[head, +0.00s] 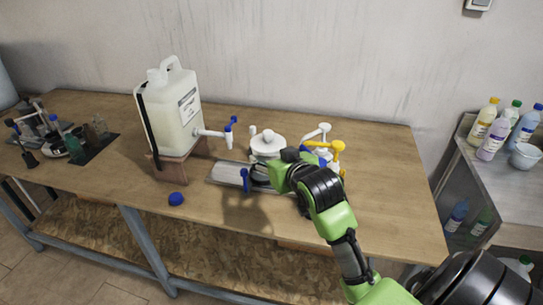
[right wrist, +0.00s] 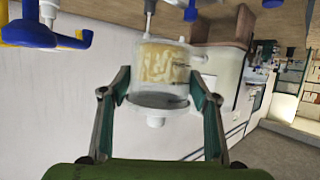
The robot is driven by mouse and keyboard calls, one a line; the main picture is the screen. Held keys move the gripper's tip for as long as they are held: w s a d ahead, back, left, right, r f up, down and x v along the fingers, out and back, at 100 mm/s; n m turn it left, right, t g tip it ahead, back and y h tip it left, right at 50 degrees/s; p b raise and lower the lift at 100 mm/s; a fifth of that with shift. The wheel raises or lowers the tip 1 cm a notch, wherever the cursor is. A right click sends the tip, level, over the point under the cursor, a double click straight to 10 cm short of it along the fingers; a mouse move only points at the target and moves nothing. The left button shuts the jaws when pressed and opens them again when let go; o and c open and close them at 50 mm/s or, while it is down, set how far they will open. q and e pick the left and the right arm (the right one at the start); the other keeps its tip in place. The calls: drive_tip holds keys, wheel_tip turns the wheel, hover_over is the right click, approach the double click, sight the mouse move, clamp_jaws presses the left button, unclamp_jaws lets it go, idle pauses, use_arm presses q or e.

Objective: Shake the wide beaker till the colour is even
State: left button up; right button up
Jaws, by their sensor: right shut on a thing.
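The wide beaker (head: 267,145) has a white lid with a round knob and stands out over the middle of the bench in the head view. In the right wrist view, which is upside down, it is a clear vessel (right wrist: 165,66) with patchy pale-yellow contents and a greyer band by the lid. My right gripper (right wrist: 158,88) is shut on it, one finger on each side. In the head view my right gripper (head: 272,174) reaches it from the front right, hiding its lower part. I cannot tell whether its base touches anything. My left gripper is not in view.
A large white jug (head: 172,112) with a tap stands on a wooden block to the left. A metal tray (head: 224,174) lies beside the beaker. White and yellow pump tops (head: 322,143) stand close on its right. A blue ball (head: 176,199) lies near the front edge.

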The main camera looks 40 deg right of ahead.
sight(270, 141)
wheel_tip(270, 141, up, 5)
drive_tip(key=p, duration=0.4)
drive_tip(key=shift+r, duration=0.1)
wheel_tip(270, 141, up, 7)
drive_tip(key=shift+f, duration=0.2)
drive_tip(key=shift+r, duration=0.25)
wheel_tip(270, 141, down, 8)
wheel_tip(270, 141, up, 7)
drive_tip(key=shift+r, duration=0.15)
drive_tip(key=shift+s+r, duration=0.1)
drive_tip(key=shift+r, duration=0.3)
drive_tip(key=shift+a+f, duration=0.1)
drive_tip(key=shift+f, duration=3.75)
drive_tip(key=shift+r, duration=0.15)
